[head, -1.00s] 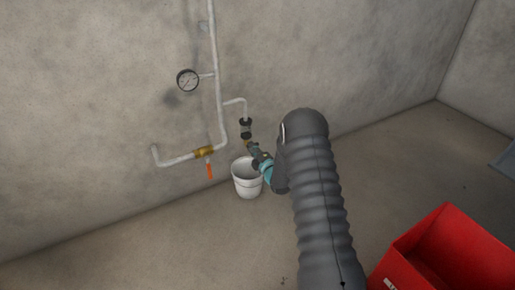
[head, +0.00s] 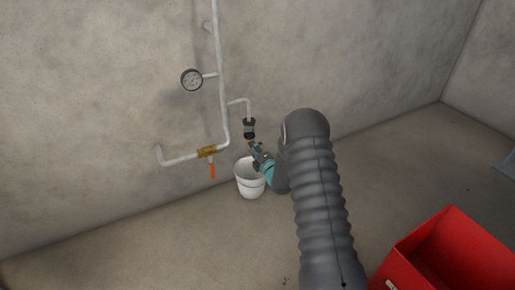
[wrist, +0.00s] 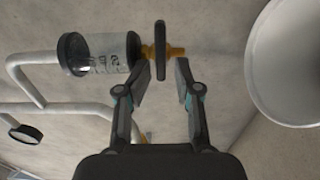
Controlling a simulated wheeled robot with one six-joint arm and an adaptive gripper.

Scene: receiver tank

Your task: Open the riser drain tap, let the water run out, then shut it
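The drain tap has a small brass body (wrist: 174,52) and a dark flat handle (wrist: 160,42), which lies across the tap's line in the wrist view. A clear sight glass with black ends (wrist: 104,52) joins it; pale streaks show inside. The sight glass also shows in the head view (head: 249,128). My gripper (wrist: 163,72) is open, with the handle's near end appearing between its fingertips and gaps on both sides. Contact is not visible. In the head view my gripper (head: 256,150) largely hides the tap. A white bucket (head: 250,184) stands below; its rim shows at right in the wrist view (wrist: 255,70).
A pressure gauge (head: 191,79) and white riser pipe (head: 221,100) are on the concrete wall. A brass valve (head: 206,152) with an orange lever (head: 212,171) sits left of the bucket. A red bin (head: 400,262) stands at front right. Floor between is clear.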

